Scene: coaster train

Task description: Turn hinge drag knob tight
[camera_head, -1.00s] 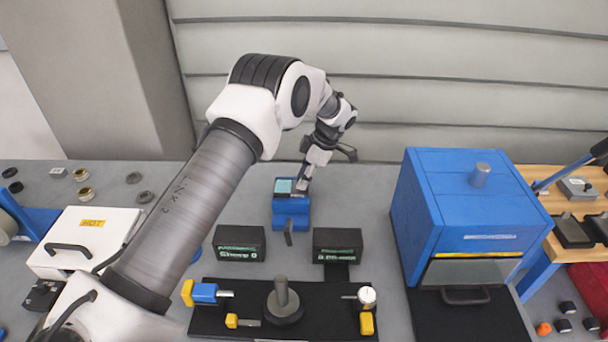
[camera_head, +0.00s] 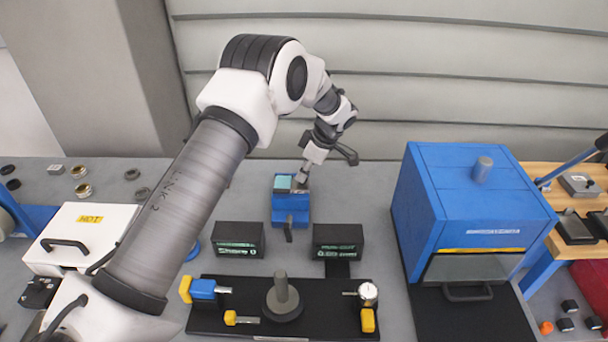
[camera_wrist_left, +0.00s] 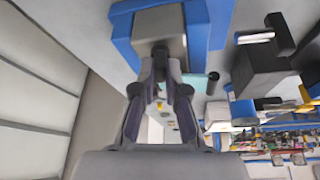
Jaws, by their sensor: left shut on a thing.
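The blue device (camera_head: 290,205) with a pale teal top panel (camera_head: 283,183) stands at the back middle of the grey table. My left gripper (camera_head: 302,177) reaches down onto the right side of its top in the head view. In the left wrist view the gripper (camera_wrist_left: 159,68) is shut on a small dark knob (camera_wrist_left: 160,47) on a grey block (camera_wrist_left: 160,22) with blue around it. The fingers hide most of the knob, so its turn angle cannot be told. My right gripper is not in view.
Two black display boxes (camera_head: 238,238) (camera_head: 337,241) stand in front of the blue device. A black plate (camera_head: 330,292) with a grey post and a dial gauge (camera_head: 368,292) lies nearer. A blue hooded machine (camera_head: 465,205) stands right, a white "HOT" box (camera_head: 85,238) left.

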